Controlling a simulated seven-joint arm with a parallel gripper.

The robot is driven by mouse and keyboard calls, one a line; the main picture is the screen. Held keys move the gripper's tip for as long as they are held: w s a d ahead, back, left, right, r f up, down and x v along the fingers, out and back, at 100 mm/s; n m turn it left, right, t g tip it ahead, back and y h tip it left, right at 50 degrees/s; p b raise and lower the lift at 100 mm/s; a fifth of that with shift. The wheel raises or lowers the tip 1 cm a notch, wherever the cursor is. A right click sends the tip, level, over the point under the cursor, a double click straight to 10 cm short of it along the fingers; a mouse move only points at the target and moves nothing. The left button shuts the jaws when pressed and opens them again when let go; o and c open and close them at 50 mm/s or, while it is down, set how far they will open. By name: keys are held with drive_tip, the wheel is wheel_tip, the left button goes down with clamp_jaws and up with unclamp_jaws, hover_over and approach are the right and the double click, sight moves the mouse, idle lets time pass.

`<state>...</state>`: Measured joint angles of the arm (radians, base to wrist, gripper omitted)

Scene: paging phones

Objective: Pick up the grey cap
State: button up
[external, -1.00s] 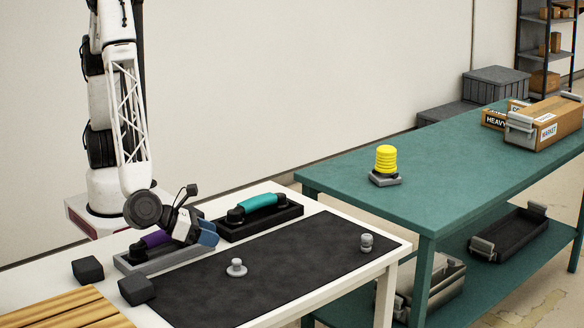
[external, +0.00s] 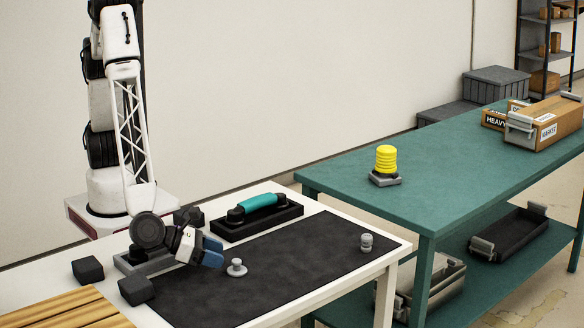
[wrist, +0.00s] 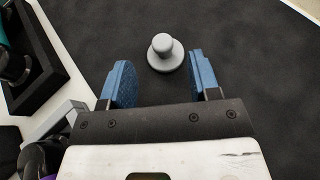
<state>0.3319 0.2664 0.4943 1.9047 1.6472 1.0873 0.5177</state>
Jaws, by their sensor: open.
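A small grey cap with a round knob on a wider disc base (external: 236,268) stands upright on the black mat (external: 290,265). In the wrist view the grey cap (wrist: 166,54) lies just ahead of and between the blue fingertips, apart from both. My gripper (external: 211,251) is open and empty, low over the mat, just left of the cap. It also shows in the wrist view (wrist: 160,82) with a wide gap between its fingers. A second small grey piece (external: 366,243) stands at the mat's right end.
A teal handset (external: 260,203) rests on a black base behind the mat. A purple handset (wrist: 38,158) is partly visible left of my gripper. Black blocks (external: 136,290) stand left of the mat. A yellow ribbed object (external: 386,159) stands on the green table (external: 440,175).

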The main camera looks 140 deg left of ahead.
sight(233, 260)
drive_tip(key=shift+w+a+f, duration=0.15)
drive_tip(key=shift+a, duration=0.05)
drive_tip(key=shift+w+a, duration=0.1)
drive_tip(key=shift+x, duration=2.5)
drive_tip(key=shift+w, duration=0.1)
drive_tip(key=c, duration=1)
